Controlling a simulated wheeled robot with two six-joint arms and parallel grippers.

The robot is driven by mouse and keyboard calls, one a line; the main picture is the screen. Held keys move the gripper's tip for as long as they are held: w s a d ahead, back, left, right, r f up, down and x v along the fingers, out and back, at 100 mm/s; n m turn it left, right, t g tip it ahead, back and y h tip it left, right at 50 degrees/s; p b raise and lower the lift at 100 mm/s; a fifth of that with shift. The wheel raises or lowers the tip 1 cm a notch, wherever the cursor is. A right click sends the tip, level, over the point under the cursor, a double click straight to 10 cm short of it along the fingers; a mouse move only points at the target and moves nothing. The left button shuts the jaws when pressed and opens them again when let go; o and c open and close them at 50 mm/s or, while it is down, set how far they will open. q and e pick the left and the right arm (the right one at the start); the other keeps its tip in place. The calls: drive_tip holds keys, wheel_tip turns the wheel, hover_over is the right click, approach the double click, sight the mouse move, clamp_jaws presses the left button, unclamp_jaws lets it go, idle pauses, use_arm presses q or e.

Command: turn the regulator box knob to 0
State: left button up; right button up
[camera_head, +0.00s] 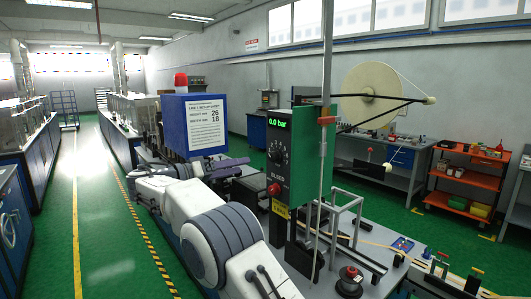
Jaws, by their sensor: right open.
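The regulator box (308,160) is a tall green housing with a black front panel, right of centre. Its green display (279,123) reads 0.0 bar. The dark round knob (277,155) sits below the display with small pale marks around it; its pointer setting is too small to read. My right gripper (243,167) is open and empty, left of the knob, with its dark fingers pointing right toward the panel. It appears apart from the knob. My left gripper is not in view.
A red button (274,189) sits below the knob. A blue box with a red lamp and a white sign (206,125) stands behind my right arm. A thin upright pole (326,90) and a large cream reel (372,97) are at the box's right.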

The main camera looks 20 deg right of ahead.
sight(271, 158)
drive_tip(key=p+x, duration=0.1)
drive_tip(key=x, duration=0.2)
drive_tip(key=p+x, duration=0.1)
drive_tip(key=x, duration=0.2)
drive_tip(key=p+x, duration=0.2)
drive_tip(key=x, duration=0.1)
drive_tip(key=shift+w+d+r, duration=0.1)
drive_tip(key=shift+d+r, duration=0.2)
drive_tip(key=shift+d, duration=0.05)
drive_tip(key=shift+w+d+f, duration=0.1)
drive_tip(key=shift+w+d, duration=0.05)
drive_tip(key=shift+d, duration=0.25)
drive_tip(key=shift+c, duration=0.3)
